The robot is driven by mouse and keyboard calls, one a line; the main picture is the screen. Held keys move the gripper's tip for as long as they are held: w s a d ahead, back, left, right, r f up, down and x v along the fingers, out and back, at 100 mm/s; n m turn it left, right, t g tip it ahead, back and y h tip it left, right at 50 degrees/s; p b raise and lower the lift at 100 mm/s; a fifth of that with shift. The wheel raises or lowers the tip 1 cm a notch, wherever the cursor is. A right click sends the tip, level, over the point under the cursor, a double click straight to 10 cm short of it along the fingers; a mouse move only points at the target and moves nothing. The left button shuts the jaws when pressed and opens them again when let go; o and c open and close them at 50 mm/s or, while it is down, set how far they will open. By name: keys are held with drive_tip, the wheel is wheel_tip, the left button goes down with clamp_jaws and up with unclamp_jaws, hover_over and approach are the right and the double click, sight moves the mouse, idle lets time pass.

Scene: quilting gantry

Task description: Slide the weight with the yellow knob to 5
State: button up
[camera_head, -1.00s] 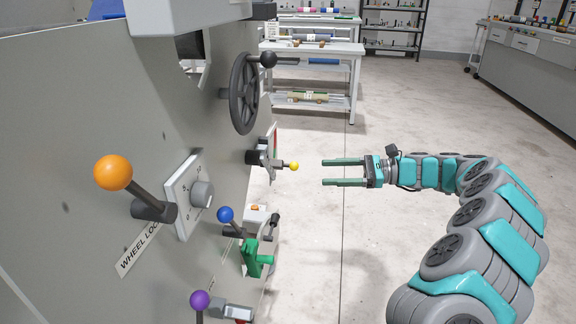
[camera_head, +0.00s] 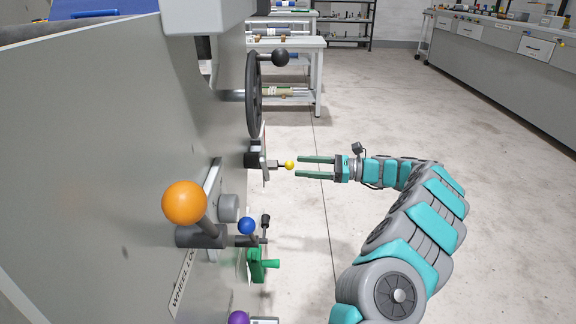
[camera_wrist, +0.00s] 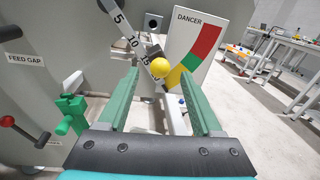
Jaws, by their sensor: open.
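The yellow knob (camera_head: 289,165) sticks out from the machine's side on a short stem; it also shows in the wrist view (camera_wrist: 159,67). The weight (camera_wrist: 154,52) behind it sits on a slanted scale bar (camera_wrist: 128,36) marked 5 and 10, with a further number partly covered. The weight is at the lower end, below 10; the 5 is near the upper end. My gripper (camera_head: 299,167) is open and empty. Its green fingertips point at the knob from the right, close to it. In the wrist view the knob appears between the fingers (camera_wrist: 160,92), just beyond their tips.
A DANGER plate (camera_wrist: 192,45) with coloured bands stands right beside the bar. A black handwheel (camera_head: 254,95) is above the knob. An orange-knobbed lever (camera_head: 184,202), a blue-knobbed lever (camera_head: 247,226) and a green handle (camera_head: 257,266) are below. The floor at right is clear.

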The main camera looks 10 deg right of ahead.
sight(290, 165)
drive_tip(key=x, duration=0.4)
drive_tip(key=shift+w+a, duration=0.15)
drive_tip(key=shift+a, duration=0.25)
clamp_jaws()
idle(1.0)
